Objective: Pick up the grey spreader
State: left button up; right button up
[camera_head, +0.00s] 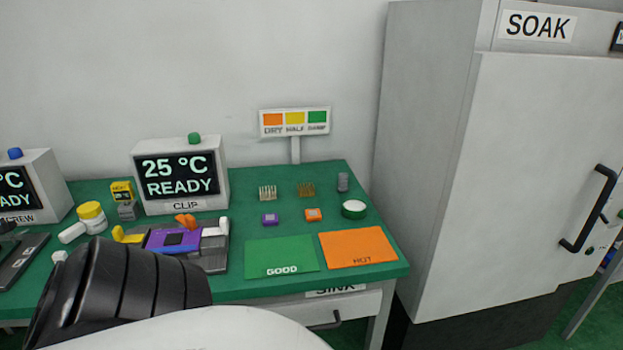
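A small grey block (127,210) also stands left of the CLIP display, below a yellow box. Neither gripper shows in the head view. A black ribbed part and a white link of my own arm fill the lower left and hide part of the table's front.
The CLIP fixture (210,260) holds a purple board. A green GOOD mat (281,257) and orange HOT mat (358,247) lie at the front right. A round tape-like item (354,209) sits behind HOT. The tall SOAK cabinet (540,180) stands right of the table (240,215).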

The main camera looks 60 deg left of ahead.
aim_at(341, 186)
jog(key=k, duration=0.2)
jog(key=u, duration=1.15)
